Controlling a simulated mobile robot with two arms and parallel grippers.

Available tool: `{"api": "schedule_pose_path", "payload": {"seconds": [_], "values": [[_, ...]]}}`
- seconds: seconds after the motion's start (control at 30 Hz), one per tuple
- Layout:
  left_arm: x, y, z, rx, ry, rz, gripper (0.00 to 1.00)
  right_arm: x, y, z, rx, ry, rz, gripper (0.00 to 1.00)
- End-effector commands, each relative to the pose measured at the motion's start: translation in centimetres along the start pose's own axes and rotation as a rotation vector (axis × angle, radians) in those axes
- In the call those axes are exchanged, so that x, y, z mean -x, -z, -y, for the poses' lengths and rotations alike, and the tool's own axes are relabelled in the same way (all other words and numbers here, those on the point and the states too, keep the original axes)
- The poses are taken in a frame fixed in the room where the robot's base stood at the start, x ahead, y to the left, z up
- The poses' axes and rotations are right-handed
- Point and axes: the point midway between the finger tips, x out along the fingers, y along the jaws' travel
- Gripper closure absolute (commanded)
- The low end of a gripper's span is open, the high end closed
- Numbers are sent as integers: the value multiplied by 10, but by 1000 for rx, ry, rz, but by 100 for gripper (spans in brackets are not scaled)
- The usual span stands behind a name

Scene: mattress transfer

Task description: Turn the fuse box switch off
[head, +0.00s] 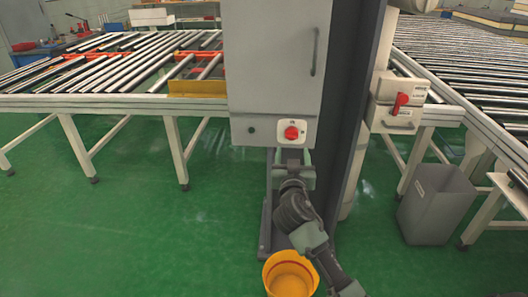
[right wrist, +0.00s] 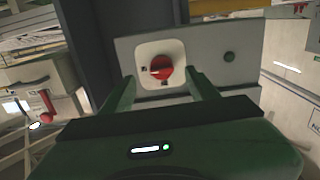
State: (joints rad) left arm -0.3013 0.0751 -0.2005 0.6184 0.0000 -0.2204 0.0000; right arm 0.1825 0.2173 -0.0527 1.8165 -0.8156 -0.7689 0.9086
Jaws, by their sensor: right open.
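A red rotary switch (head: 291,132) on a white square plate sits low on the front of a grey cabinet (head: 274,60). It also shows in the right wrist view (right wrist: 162,68), framed between my fingers, with a pale mark on the knob. My right gripper (head: 291,156) is just below and in front of the switch in the head view. In the right wrist view its two green fingers (right wrist: 160,80) are apart, one on each side of the knob, with nothing held. Whether they touch the knob cannot be told. My left gripper is not in view.
A second box (head: 399,88) with a red lever hangs right of the dark post (head: 352,90). Roller conveyors (head: 110,70) stand on both sides. A yellow bucket (head: 290,276) and a grey bin (head: 437,205) stand on the green floor, clear at left.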

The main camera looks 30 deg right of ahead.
Motion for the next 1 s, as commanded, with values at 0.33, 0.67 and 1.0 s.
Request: {"api": "schedule_pose_path", "payload": {"seconds": [0.33,0.67,1.0], "values": [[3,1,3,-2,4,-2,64,-37,16,-4,-18,-13,-29,40],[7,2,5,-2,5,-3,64,-75,14,-4,-18,-12,-26,40],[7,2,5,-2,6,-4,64,-78,13,-4,-19,-11,-26,48]]}}
